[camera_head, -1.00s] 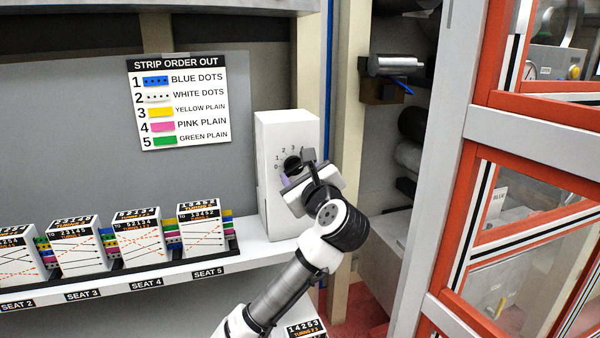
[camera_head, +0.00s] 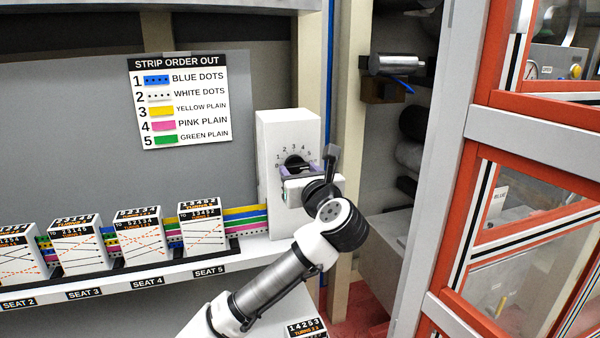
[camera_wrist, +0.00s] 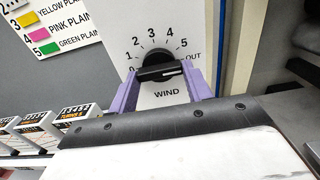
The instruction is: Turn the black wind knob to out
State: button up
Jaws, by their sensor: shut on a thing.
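The black wind knob (camera_wrist: 160,71) is on the front of a white box (camera_head: 287,130), with a dial marked 0 to 5 and OUT above the word WIND. In the wrist view its bar lies nearly level, tilted slightly up to the right. A white line on its right half points toward the OUT side. My gripper (camera_wrist: 165,85) is shut on the knob, with one purple finger at each end of the bar. The knob also shows in the head view (camera_head: 294,162), partly hidden by my gripper (camera_head: 298,171).
Coloured strips (camera_head: 246,220) run from the seat 5 block (camera_head: 203,224) to the white box. Several numbered blocks stand left along the white shelf (camera_head: 150,277). A strip order sign (camera_head: 180,100) hangs behind. An orange-framed cabinet (camera_head: 480,150) stands right.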

jog(key=shift+f, duration=0.15)
jog(key=o, duration=1)
jog(key=b+v, duration=0.3)
jog(key=v, duration=1.1)
